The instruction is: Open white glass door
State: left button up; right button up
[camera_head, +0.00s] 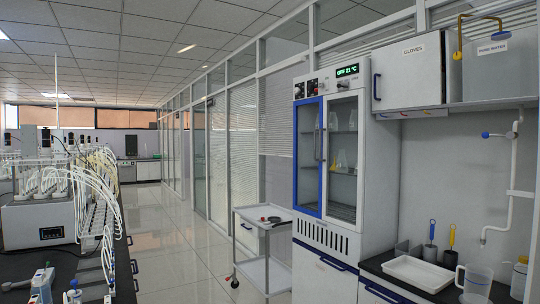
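A tall white cabinet (379,150) stands right of the middle, with a lit display on top. Its upper part has two glass doors side by side. The white-framed glass door (343,160) is the right one and looks shut. Glassware shows on shelves behind it. The blue-framed glass door (309,160) is beside it on the left and also looks shut. Dark vertical handles are near where the two doors meet. Neither of my grippers is in view.
A white trolley (264,218) with a dark item on top stands left of the cabinet. A counter on the right holds a white tray (418,273) and a plastic jug (474,285). A bench with tubed reactors (38,225) fills the left. The floor (175,245) between is clear.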

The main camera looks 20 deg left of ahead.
aim_at(361, 93)
jog(key=u, duration=0.3)
jog(key=i+j+z, duration=0.1)
jog(key=i, duration=0.35)
jog(key=i+j+z, duration=0.1)
jog(key=i, duration=0.35)
jog(key=j, duration=0.1)
